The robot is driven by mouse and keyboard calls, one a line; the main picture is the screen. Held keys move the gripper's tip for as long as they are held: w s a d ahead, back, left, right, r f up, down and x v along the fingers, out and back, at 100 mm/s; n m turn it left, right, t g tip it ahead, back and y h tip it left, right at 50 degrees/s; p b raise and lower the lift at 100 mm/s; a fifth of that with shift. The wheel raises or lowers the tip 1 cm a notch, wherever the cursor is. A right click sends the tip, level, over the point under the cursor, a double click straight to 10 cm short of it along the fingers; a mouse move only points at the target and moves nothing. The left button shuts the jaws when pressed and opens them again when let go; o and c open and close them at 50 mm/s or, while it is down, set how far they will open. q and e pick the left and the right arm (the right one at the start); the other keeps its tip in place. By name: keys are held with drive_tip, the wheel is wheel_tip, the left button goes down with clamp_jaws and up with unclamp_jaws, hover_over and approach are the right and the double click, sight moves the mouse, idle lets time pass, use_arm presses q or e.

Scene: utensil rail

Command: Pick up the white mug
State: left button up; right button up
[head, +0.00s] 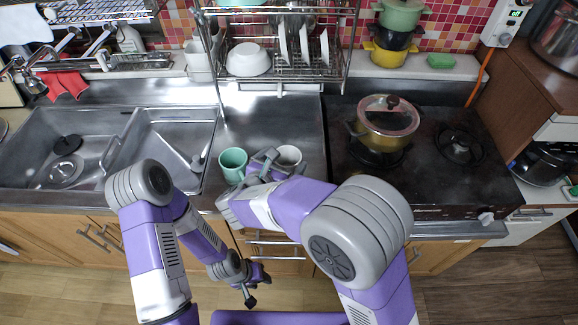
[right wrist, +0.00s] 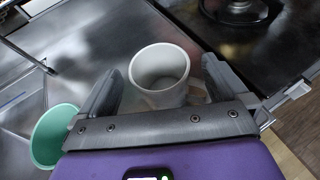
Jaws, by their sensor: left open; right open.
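The white mug (head: 288,156) stands upright on the steel counter, just right of a green mug (head: 233,163). In the right wrist view the white mug (right wrist: 160,72) sits between the two spread fingers of my right gripper (right wrist: 163,88), with gaps visible on both sides. In the head view my right gripper (head: 278,160) reaches over the counter at the mug, partly hiding it. My left gripper (head: 251,287) is open and empty, low in front of the cabinet drawers. The green mug (right wrist: 54,135) lies outside the left finger in the right wrist view.
A double sink (head: 165,130) is left of the mugs. A stove with a lidded pot (head: 386,122) stands to the right. A dish rack (head: 300,75) with a white bowl (head: 248,60) is behind. Counter behind the mugs is clear.

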sight(293, 150)
drive_tip(key=b+x, duration=0.1)
drive_tip(key=x, duration=0.4)
drive_tip(key=shift+w+a+f, duration=0.1)
drive_tip(key=shift+a, duration=0.05)
drive_tip(key=c, duration=1.2)
